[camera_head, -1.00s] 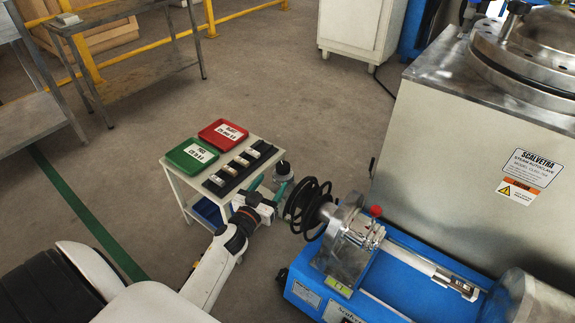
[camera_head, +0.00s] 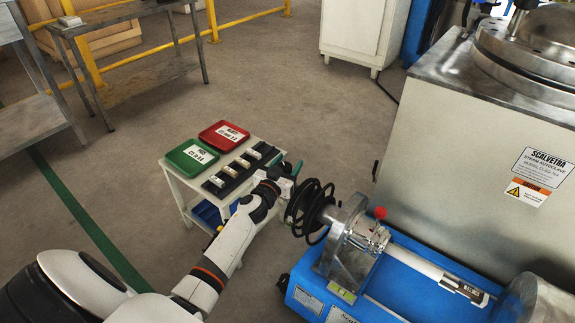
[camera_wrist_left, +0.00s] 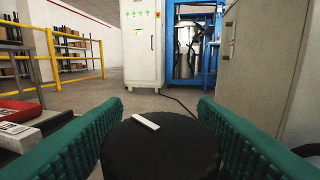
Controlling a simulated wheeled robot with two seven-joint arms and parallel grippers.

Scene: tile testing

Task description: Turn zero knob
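The knob (camera_wrist_left: 160,150) is a round black disc with a short white mark (camera_wrist_left: 145,122) on its top, near its far edge, in the left wrist view. My left gripper (camera_wrist_left: 160,112) has its two green ribbed fingers wide apart, one on each side of the knob. I cannot tell whether they touch it. In the head view the left gripper (camera_head: 287,168) is at the right edge of the small white table, by the black coils, and it hides the knob. My right gripper is not in view.
The white table (camera_head: 175,178) bears a green tray (camera_head: 180,166), a red tray (camera_head: 212,140) and a black rack (camera_head: 224,191) with several pale tiles. Black coils (camera_head: 301,210) on the blue-based machine (camera_head: 405,255) stand close to the gripper's right. The autoclave (camera_head: 450,150) is farther right.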

